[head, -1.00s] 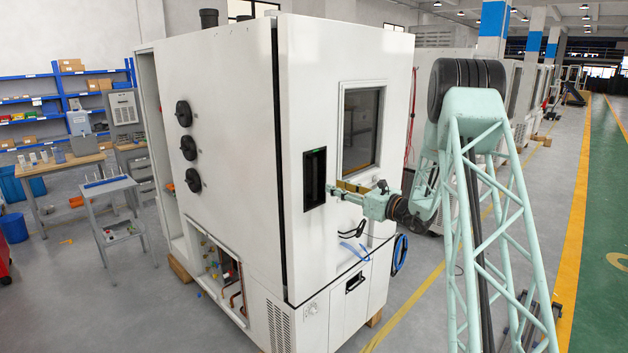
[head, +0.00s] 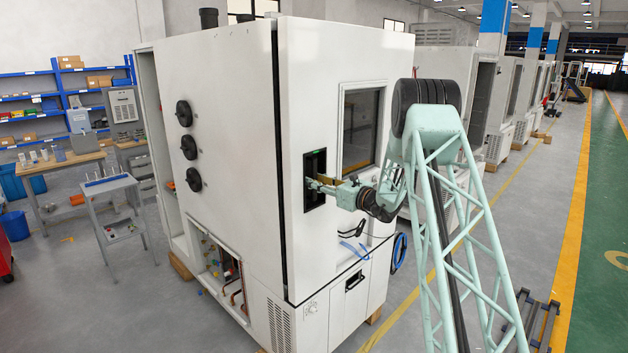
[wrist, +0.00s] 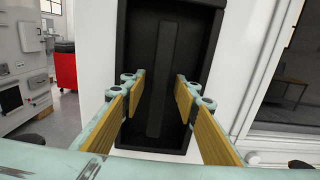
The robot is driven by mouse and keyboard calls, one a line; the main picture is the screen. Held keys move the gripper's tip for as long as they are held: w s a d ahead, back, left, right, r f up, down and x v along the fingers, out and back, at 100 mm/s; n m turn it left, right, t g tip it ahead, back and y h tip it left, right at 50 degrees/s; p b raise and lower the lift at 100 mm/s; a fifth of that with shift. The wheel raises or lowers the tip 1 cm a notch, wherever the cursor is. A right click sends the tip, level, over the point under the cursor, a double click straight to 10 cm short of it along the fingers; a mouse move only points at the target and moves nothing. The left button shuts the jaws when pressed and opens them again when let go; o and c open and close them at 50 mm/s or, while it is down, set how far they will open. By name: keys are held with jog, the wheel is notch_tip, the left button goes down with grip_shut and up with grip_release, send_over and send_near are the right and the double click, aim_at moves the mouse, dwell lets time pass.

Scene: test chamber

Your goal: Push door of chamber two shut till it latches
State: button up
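The white chamber door (head: 310,95) fills the front of the large chamber, with a window (head: 361,128) in it. A dark gap (head: 277,150) runs between the door's left edge and the chamber body (head: 225,110). A black recessed handle (head: 315,163) with a small green patch at its top sits left of the window. In the wrist view the recess (wrist: 165,22) holds an upright black bar (wrist: 162,80). My gripper (wrist: 160,82) is open, its yellow-padded fingers on either side of the bar. In the head view my gripper (head: 313,183) is at the handle. Contact cannot be told.
Blue cable loops (head: 398,251) hang at the chamber's right side. A grey trolley (head: 115,205) and a workbench (head: 60,165) stand at left. More chambers (head: 508,95) line the back right. The green aisle (head: 600,200) at right is clear.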

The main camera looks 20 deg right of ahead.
jog(key=shift+w+a, duration=0.15)
jog(key=shift+w, duration=0.25)
grip_shut()
